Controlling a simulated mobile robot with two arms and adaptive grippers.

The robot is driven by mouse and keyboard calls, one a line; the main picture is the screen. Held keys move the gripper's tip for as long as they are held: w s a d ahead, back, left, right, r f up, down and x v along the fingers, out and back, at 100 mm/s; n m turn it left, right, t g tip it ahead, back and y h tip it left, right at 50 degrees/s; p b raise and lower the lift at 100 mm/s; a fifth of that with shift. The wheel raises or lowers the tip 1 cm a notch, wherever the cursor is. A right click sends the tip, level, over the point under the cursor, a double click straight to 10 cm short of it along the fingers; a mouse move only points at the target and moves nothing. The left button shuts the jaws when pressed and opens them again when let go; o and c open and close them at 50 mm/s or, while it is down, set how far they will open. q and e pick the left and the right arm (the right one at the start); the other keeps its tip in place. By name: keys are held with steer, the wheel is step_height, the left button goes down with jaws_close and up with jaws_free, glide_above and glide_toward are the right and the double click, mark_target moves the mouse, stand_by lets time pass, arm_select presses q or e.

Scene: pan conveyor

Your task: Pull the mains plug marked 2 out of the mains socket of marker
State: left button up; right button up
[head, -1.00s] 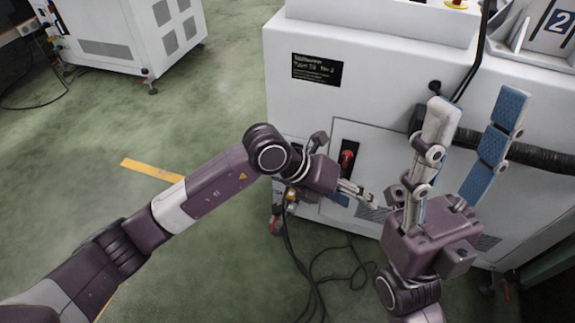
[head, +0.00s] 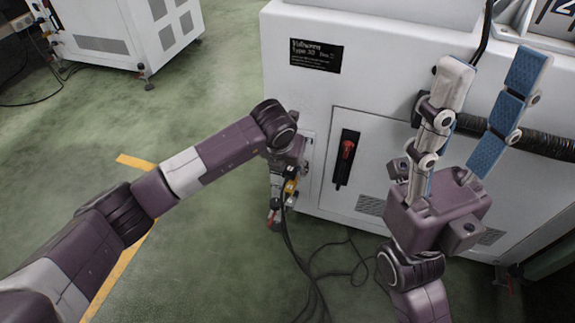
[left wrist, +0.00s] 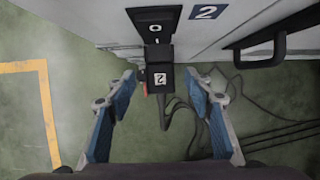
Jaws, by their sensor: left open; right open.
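In the left wrist view the black mains plug (left wrist: 160,80), with a white 2 label, sits in the black mains socket (left wrist: 153,20) on the machine's wall. A marker 2 (left wrist: 205,12) is right of the socket. My left gripper (left wrist: 163,82) is open, its blue-padded fingers on either side of the plug and apart from it. In the head view my left gripper (head: 280,188) is low at the machine's left corner, and its arm partly hides the socket area. My right gripper (head: 490,75) is open and empty, pointing up in front of the machine.
Black cables (head: 345,268) lie on the green floor below. A black handle (left wrist: 260,55) is right of the plug.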

arm_select(q)
steer(key=shift+w+f, duration=0.1)
steer(key=shift+f, duration=0.2)
steer(key=shift+c, duration=0.7)
jaws_close()
